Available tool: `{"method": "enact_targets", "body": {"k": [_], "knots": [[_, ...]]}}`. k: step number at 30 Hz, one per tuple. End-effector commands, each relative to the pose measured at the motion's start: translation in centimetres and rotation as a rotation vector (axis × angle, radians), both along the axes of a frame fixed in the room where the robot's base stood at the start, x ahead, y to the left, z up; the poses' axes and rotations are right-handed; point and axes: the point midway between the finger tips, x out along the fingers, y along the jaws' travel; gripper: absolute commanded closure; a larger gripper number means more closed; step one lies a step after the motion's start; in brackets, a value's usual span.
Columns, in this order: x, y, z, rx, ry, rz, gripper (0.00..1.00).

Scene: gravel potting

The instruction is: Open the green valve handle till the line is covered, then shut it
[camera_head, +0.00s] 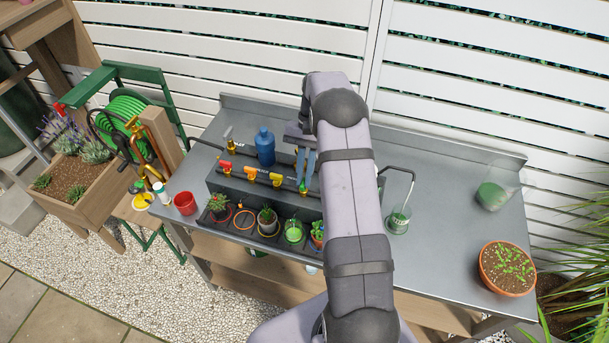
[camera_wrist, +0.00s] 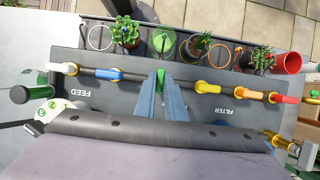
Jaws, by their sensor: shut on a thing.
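The green valve handle (camera_head: 303,188) is on the dark pipe along the front of the grey raised box. In the wrist view the green handle (camera_wrist: 160,76) shows between my fingertips. My gripper (camera_head: 305,166) points down and is shut on the handle; its two fingers (camera_wrist: 157,94) also show in the wrist view. A green-filled cup (camera_head: 293,231) stands in front of this valve, and it also shows in the wrist view (camera_wrist: 163,42). I cannot make out a line on it or any flow. My arm hides part of the box to the right.
Red (camera_wrist: 285,98), orange (camera_wrist: 240,92), yellow (camera_wrist: 206,87) and blue (camera_wrist: 108,74) handles share the pipe. Potted plants (camera_head: 267,221) stand along the front. A blue bottle (camera_head: 265,147) is behind. A clear beaker (camera_head: 492,196) and terracotta pot (camera_head: 507,268) stand right, with bare bench around.

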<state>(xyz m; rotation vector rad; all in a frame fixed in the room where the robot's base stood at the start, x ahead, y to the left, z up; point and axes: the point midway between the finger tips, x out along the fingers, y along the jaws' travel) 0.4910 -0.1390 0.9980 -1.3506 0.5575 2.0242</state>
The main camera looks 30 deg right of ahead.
Motion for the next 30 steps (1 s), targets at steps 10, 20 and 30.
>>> {"method": "enact_targets", "body": {"k": [10, 20, 30], "knots": [[0.11, -0.01, 0.11, -0.001, -0.004, 0.015, 1.00], [0.08, -0.01, 0.07, -0.001, -0.003, 0.014, 0.71], [0.34, -0.24, 0.58, -0.002, -0.004, 0.012, 0.71]]}}
